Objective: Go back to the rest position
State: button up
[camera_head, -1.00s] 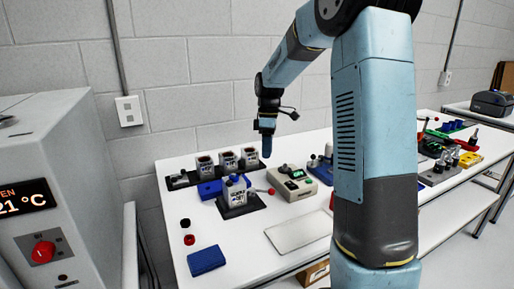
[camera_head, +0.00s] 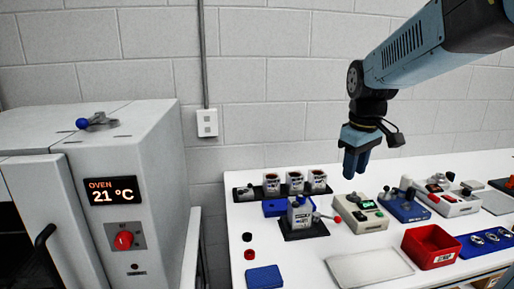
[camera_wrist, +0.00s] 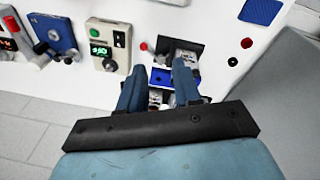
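My gripper (camera_head: 355,168) hangs from my blue arm over the white table, pointing down. In the wrist view its two blue fingers (camera_wrist: 157,75) are apart with nothing held between them. Below it, a dark stand with a labelled container (camera_head: 301,216) and a blue block (camera_head: 275,207) sit on the table; the block also shows between the fingers in the wrist view (camera_wrist: 161,77). The gripper touches nothing that I can see.
Several labelled cups (camera_head: 295,184) stand in a black rack by the wall. A beige device with a green display (camera_head: 361,213), a red bin (camera_head: 430,247) and a blue pad (camera_head: 264,277) share the table (camera_head: 300,258). A grey oven (camera_head: 140,190) reading 21 °C stands left.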

jog(key=s+m+t, duration=0.3)
jog(key=s+m, duration=0.3)
jog(key=s, duration=0.8)
jog(key=shift+s+t, duration=0.25)
jog(key=shift+t, duration=0.05)
